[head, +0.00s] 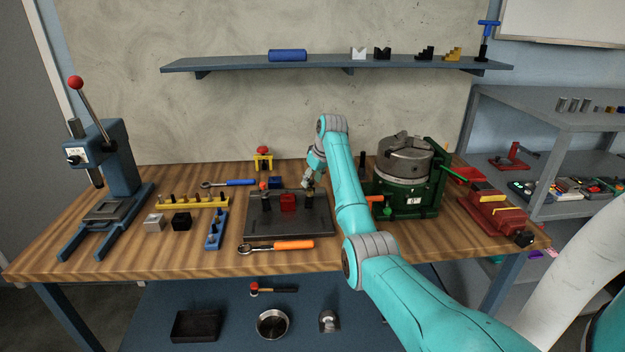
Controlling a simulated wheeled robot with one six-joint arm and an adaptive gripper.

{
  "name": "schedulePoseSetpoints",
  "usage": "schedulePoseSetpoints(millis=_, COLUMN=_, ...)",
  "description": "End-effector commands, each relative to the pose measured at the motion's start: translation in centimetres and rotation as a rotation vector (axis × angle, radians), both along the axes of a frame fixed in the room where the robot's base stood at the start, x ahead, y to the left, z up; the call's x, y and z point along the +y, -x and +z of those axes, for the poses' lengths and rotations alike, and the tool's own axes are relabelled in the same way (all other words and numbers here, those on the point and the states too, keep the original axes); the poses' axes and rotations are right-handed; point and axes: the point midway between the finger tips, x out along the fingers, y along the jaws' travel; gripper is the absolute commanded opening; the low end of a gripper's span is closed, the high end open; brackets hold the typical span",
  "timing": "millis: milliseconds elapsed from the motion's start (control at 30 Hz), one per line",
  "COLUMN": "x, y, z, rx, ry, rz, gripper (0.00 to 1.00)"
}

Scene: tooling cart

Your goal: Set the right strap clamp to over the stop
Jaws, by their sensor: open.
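A dark grey fixture plate (290,227) lies on the wooden bench near its middle, with a red block (288,203) on it. Small dark upright parts stand on either side of the block. The one on the right (308,204) seems to be the right strap clamp, but it is too small to tell how its strap is turned or where its stop is. My gripper (307,184) is open over the back right part of the plate, close above that clamp. My gripper and wrist hide part of the plate's back right corner. I cannot tell whether the gripper touches anything.
A green machine with a grey round chuck (405,155) stands right of my arm, and a red vise (492,212) beyond it. An orange-handled wrench (280,245) lies before the plate. A blue press (115,160) stands at left.

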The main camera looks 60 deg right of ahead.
Motion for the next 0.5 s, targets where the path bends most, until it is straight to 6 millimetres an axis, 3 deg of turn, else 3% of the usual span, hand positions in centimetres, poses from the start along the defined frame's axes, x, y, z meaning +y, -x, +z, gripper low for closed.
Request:
schedulePoseSetpoints(millis=33, x=0.00, y=-0.01, z=0.01, rx=0.000, ry=0.000, rz=0.000, gripper=0.39)
schedulePoseSetpoints(millis=200, x=0.00, y=0.00, z=0.03, rx=0.000, ry=0.000, rz=0.000, gripper=0.00)
schedulePoseSetpoints(millis=500, x=-0.01, y=0.07, z=0.04, rx=0.000, ry=0.000, rz=-0.015, gripper=0.00)
